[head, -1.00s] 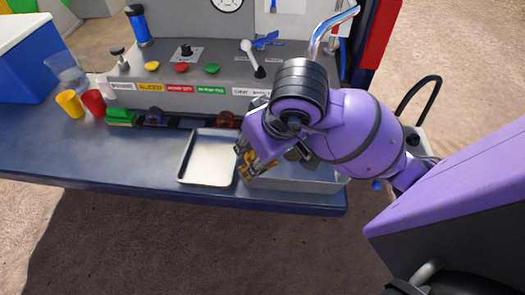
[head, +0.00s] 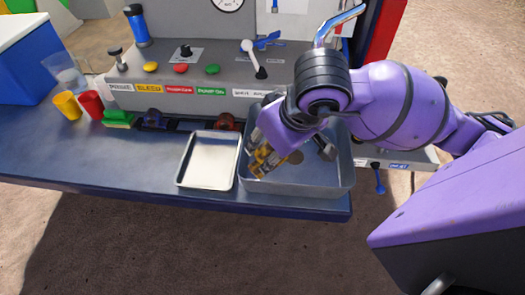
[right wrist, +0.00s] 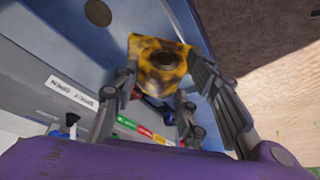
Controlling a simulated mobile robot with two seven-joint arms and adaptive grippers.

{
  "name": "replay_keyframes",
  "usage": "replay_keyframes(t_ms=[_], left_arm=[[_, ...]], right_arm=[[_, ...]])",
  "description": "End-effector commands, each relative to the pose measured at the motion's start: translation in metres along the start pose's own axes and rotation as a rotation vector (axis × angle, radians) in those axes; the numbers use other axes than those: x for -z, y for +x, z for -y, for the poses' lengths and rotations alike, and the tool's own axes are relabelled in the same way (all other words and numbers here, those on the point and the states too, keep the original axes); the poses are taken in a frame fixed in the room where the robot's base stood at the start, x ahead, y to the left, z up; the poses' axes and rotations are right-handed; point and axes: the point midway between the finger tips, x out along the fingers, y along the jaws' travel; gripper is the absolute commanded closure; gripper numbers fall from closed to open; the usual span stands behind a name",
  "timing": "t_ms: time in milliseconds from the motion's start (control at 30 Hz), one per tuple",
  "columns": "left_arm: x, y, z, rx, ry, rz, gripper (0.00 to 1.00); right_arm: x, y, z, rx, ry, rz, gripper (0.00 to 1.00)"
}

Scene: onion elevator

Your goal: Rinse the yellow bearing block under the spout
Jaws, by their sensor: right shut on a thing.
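The yellow bearing block (right wrist: 158,62), mottled with dark patches and with a hole in it, is between the fingers of my right gripper (right wrist: 165,85) in the right wrist view. In the head view, my right gripper (head: 258,155) is shut on the block (head: 264,160) over the left part of a grey metal basin (head: 300,198). The chrome spout (head: 340,22) rises behind my right arm; its outlet end is hidden or unclear. My left gripper is not in view.
A shallow pale tray (head: 208,160) lies left of the basin. A panel with coloured buttons (head: 181,68) and a white lever (head: 254,58) stands behind. Yellow (head: 67,105) and red (head: 91,103) cups and a green brush-like thing (head: 118,119) are at the left.

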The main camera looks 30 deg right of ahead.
Motion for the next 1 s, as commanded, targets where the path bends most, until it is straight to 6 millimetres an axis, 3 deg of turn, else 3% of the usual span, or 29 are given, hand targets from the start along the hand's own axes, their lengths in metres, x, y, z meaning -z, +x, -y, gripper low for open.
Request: replay_keyframes(t_ms=[33,200,333,767,1000], left_arm=[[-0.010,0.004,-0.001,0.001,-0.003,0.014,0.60],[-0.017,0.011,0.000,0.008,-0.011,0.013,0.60],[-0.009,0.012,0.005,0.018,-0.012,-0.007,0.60],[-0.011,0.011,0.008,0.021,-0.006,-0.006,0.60],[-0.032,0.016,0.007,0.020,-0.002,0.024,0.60]], right_arm=[[-0.002,0.008,-0.006,0.000,0.004,0.008,1.00],[0.000,0.012,-0.021,0.000,0.003,0.007,1.00],[0.004,0.012,-0.033,-0.001,0.004,0.002,1.00],[0.011,0.020,-0.073,-0.001,0.003,-0.002,1.00],[0.013,0.029,-0.095,-0.003,0.001,0.002,1.00]])
